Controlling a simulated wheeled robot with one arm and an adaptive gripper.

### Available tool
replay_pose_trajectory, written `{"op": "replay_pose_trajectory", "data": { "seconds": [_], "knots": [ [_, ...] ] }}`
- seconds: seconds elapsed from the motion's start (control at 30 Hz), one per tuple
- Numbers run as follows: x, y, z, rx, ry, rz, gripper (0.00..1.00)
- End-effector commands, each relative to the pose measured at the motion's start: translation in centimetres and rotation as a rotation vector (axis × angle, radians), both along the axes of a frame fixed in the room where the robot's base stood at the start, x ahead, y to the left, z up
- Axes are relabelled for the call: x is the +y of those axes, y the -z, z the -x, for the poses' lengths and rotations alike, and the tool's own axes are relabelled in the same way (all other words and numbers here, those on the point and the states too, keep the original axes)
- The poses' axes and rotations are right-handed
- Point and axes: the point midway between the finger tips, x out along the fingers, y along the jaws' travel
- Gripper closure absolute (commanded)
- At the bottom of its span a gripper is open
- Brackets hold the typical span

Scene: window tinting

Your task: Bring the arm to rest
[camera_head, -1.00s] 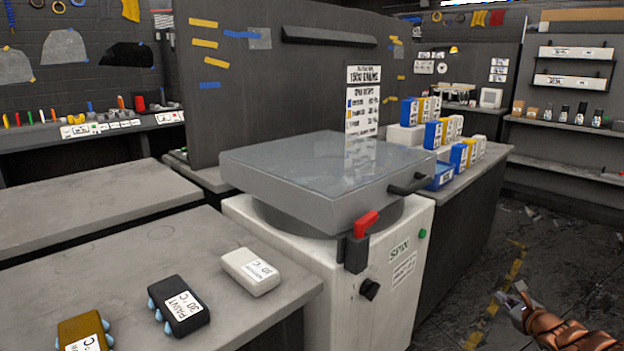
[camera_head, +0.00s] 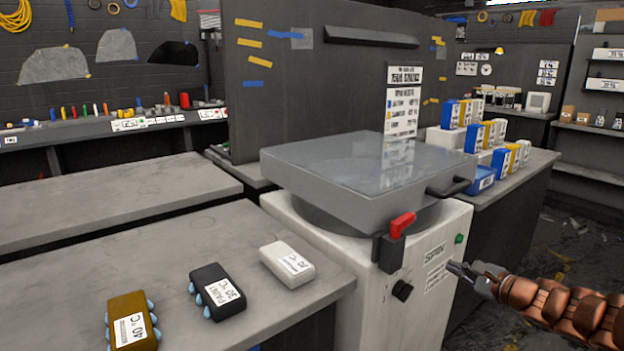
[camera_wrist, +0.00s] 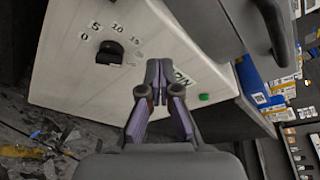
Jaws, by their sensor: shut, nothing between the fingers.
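My gripper (camera_head: 470,268) is at the right in the head view, in front of the right part of the white spin machine (camera_head: 340,285). Its fingers are shut and empty. In the wrist view the gripper (camera_wrist: 153,68) points at the machine's white front panel (camera_wrist: 75,65), and its closed fingers cover part of the SPIN label. I cannot tell how large the gap to the panel is. The black dial (camera_wrist: 110,52) and the green button (camera_wrist: 204,97) show on either side of the fingers. My copper-coloured arm reaches in from the right edge.
The machine's grey lid (camera_head: 370,165) is down, with a red-handled latch (camera_head: 400,226) at its front. A grey table (camera_head: 180,250) at the left bears a brown, a black and a white block. Blue, yellow and white boxes (camera_head: 475,125) stand on the counter behind. Floor shows at the right.

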Motion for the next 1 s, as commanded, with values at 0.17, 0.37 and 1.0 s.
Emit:
{"op": "replay_pose_trajectory", "data": {
  "seconds": [0.17, 0.37, 1.0],
  "knots": [
    [10.8, -2.6, 2.0, -0.032, -0.284, 0.162, 1.0],
    [21.7, -2.9, 7.8, -0.039, -0.627, 0.366, 1.0],
    [26.6, 4.8, 35.3, 0.258, -1.559, 1.1, 1.0]
  ]
}}
